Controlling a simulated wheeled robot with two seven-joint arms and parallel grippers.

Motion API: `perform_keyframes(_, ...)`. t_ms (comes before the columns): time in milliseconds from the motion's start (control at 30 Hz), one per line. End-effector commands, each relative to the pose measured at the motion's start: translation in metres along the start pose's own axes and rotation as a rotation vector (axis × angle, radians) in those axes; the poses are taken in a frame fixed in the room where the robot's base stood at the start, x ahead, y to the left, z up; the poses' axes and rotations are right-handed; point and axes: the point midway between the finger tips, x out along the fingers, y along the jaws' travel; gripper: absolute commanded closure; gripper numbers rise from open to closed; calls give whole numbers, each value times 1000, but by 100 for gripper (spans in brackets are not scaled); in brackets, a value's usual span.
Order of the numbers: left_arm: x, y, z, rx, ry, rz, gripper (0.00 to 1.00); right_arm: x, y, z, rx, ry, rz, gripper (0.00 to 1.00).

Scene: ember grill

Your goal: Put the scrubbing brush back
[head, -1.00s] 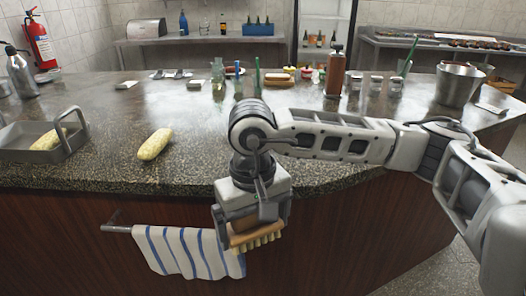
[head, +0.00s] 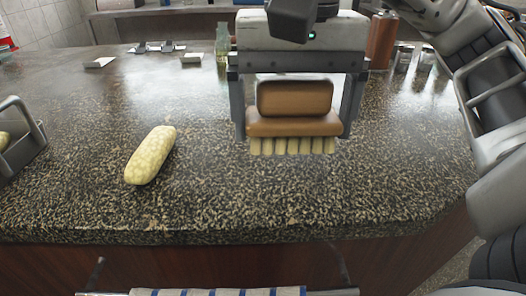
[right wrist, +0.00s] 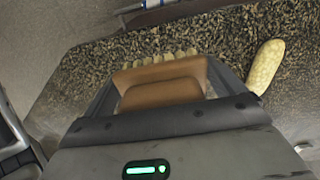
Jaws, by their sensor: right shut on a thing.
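The scrubbing brush (head: 294,122) has a brown wooden back and a row of pale bristles pointing down. My right gripper (head: 295,125) is shut on it, with one finger at each end. In the head view it is held over the dark speckled counter (head: 240,200), seemingly above the surface; the exact gap cannot be told. In the right wrist view the brush (right wrist: 165,85) sits between the fingers with the bristles at the far side. My left gripper is not in view.
A yellow corn cob (head: 151,155) lies on the counter left of the brush. A grey metal tray (head: 22,145) stands at the left edge. A brown bottle (head: 381,40) and jars stand behind on the right. A striped towel (head: 218,292) hangs below the counter's front edge.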

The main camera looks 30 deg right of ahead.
Motion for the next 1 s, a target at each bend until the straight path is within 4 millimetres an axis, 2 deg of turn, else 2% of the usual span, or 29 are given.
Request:
perform_keyframes(100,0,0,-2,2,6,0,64,14,-9,-29,5,-5,2,27)
perform_keyframes(200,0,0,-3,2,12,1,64,35,-14,-44,2,-2,4,27)
perform_keyframes(333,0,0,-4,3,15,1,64,53,-19,-58,0,0,1,27)
perform_keyframes(633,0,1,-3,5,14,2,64,72,-24,-73,-1,-1,1,27)
perform_keyframes(833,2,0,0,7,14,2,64,101,-24,-74,-1,0,0,27)
perform_keyframes(1000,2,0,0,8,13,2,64,103,-24,-74,-1,1,-1,27)
